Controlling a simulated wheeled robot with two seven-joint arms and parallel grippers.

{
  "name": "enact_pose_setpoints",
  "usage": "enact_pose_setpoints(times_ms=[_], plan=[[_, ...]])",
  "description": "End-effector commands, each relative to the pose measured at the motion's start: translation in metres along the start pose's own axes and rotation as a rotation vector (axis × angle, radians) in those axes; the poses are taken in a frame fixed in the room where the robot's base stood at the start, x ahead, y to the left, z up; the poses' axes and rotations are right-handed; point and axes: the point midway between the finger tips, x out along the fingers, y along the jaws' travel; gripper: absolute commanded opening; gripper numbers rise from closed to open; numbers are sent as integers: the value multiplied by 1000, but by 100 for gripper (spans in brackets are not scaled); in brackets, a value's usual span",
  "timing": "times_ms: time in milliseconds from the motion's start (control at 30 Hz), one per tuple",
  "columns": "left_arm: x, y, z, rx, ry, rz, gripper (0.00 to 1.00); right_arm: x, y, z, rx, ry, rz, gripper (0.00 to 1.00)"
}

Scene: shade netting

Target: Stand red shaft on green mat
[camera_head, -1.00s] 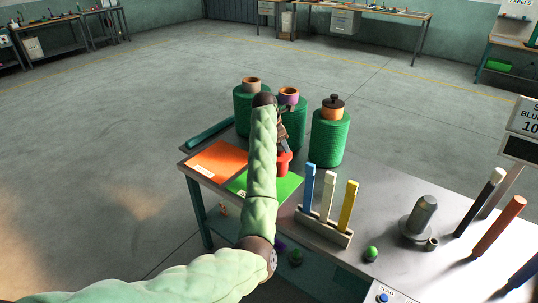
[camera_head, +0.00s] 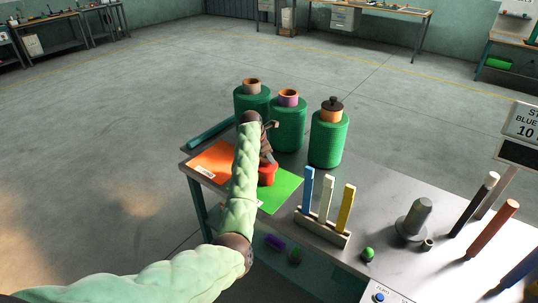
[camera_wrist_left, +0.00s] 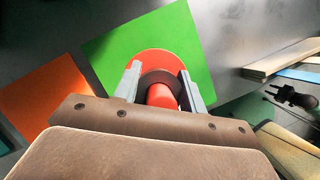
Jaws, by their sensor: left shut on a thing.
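The red shaft (camera_head: 267,176), with a wide round red flange, is held between the fingers of my left gripper (camera_head: 268,160). In the left wrist view the red shaft (camera_wrist_left: 161,96) passes through a dark ring, and its flange lies over the green mat (camera_wrist_left: 180,28). My left gripper (camera_wrist_left: 163,90) is shut on it. In the head view the green mat (camera_head: 284,191) lies on the table, partly hidden by my left arm. The shaft is at the mat's left part, near the orange mat. I cannot tell whether the flange touches the mat. My right gripper is not in view.
An orange mat (camera_head: 216,158) lies left of the green one. Several green spools, one with a purple core (camera_head: 288,98), stand behind. A rack with blue, white and yellow bars (camera_head: 322,229) stands to the right. A grey shaft (camera_head: 414,217) and other rods stand farther right.

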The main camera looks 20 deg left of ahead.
Motion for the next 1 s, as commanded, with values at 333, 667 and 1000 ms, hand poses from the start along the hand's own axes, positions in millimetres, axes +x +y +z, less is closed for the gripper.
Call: enact_pose_setpoints(times_ms=[333, 667, 1000], plan=[[1, 0, 1, 1, -2, 2, 0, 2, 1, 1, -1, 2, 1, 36], [3, 0, -1, 1, -1, 0, 63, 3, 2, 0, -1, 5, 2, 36], [-7, 0, 0, 1, -2, 2, 63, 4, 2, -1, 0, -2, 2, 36]])
